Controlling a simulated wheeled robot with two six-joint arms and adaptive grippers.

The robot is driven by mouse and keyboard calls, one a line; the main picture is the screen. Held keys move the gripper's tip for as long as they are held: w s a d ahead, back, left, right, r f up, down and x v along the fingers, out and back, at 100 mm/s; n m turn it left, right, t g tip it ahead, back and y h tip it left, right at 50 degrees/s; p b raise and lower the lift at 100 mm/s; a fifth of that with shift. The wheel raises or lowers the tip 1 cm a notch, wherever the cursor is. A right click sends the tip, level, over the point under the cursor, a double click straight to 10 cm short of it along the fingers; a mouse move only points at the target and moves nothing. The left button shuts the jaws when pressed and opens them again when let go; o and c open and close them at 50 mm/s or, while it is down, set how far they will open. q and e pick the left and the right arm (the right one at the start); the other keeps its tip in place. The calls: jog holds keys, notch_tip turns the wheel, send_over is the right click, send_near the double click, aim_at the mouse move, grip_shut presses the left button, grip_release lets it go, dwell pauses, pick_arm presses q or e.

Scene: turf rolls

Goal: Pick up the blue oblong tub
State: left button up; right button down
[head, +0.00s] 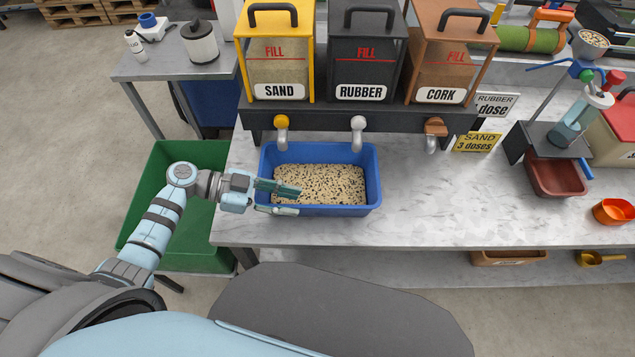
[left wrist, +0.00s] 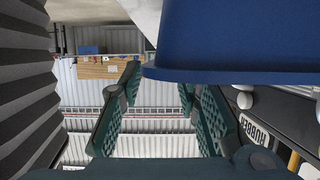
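The blue oblong tub (head: 373,185) stands on the marble-look counter (head: 430,215) below the dispensers, holding speckled beige and black granules. In the left wrist view the blue tub (left wrist: 240,35) fills the upper right, close to the fingers. My left gripper (head: 280,200) is open, and its two green fingers overlap the tub's left front corner in the head view. In the left wrist view the gripper's fingers (left wrist: 158,88) are apart with nothing between them. Whether a finger touches the tub is unclear. My right gripper is not in view.
A green bin (head: 150,205) is on the floor at left. A dark red tray (head: 556,178) is at right. The counter between is clear.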

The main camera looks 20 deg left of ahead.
aim_at(308, 205)
pick_arm(q)
jog(key=x, duration=0.5)
jog(key=shift+w, duration=0.1)
grip_shut()
